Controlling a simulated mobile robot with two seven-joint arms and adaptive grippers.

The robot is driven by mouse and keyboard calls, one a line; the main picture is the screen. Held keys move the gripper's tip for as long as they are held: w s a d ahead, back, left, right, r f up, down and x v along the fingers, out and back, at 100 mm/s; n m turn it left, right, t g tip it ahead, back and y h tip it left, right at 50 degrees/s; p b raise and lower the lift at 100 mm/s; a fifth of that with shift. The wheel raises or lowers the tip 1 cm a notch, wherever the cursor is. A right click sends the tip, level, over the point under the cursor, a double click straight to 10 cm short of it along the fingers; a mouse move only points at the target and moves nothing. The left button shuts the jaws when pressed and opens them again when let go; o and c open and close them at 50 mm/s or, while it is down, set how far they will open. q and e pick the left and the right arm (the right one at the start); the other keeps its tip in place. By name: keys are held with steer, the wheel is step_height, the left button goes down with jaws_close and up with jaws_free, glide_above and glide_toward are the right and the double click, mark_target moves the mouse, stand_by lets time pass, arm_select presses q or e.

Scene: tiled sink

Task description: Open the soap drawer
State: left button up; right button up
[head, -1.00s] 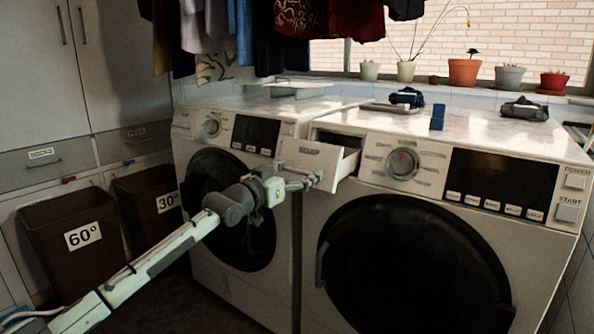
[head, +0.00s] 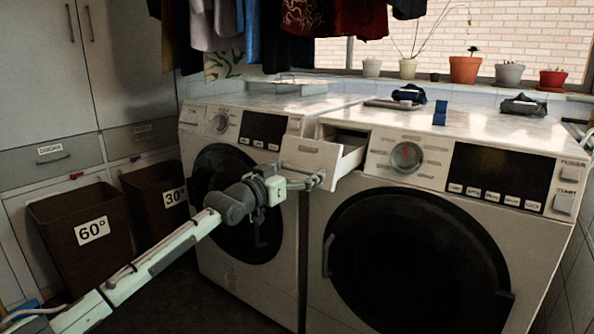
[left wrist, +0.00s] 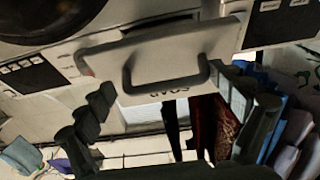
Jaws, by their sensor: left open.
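The soap drawer (head: 313,155) of the right-hand washing machine is pulled out, and its open top shows behind the pale front panel. In the left wrist view the drawer front (left wrist: 160,42) fills the upper middle, with a grey bar handle (left wrist: 165,82) and an upside-down "SOAP" label. My left gripper (head: 314,181) is at the lower part of the drawer front in the head view. In the left wrist view its dark fingers (left wrist: 166,100) are spread apart on both sides of the handle, with nothing clamped between them. Whether a finger touches the drawer is unclear. My right gripper is not in view.
The right washing machine (head: 340,290) stands beside a second washer (head: 222,267). Brown laundry bins (head: 75,225) stand at the left. Dark blue items (head: 408,94) lie on the right machine's top. Clothes (head: 300,20) hang above. Potted plants line the window sill.

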arm_select(q)
steer(key=shift+a, duration=0.1)
stand_by(0.3)
steer(key=v, duration=1.2)
steer(key=s+a+f+n+g+y, duration=0.15)
steer(key=s+f, duration=0.35)
steer(key=f, duration=0.5)
steer(key=s+a+f+n+g+y, duration=0.1)
steer(key=s+a+f+g+y, duration=0.2)
steer(key=f, duration=0.7)
steer(key=s+a+f+n+y, duration=0.1)
steer(key=s+a+f+y, duration=0.2)
steer(key=s+f, duration=0.5)
steer(key=s+a+f+g+y, duration=0.1)
steer(key=s+a+f+g, duration=0.1)
steer(key=s+a+f, duration=0.2)
steer(key=s+a+f+n+g+y, duration=0.1)
steer(key=s+a+f, duration=0.3)
steer(key=s+f, duration=0.4)
steer(key=s+a+f+n+g+y, duration=0.1)
steer(key=s+a+f+g, duration=0.3)
steer(key=s, duration=0.7)
step_height(320, 180, down, 2)
steer(key=shift+s+a+f+y, duration=0.2)
steer(key=shift+s+a+y, duration=0.2)
steer(key=shift+y, duration=0.35)
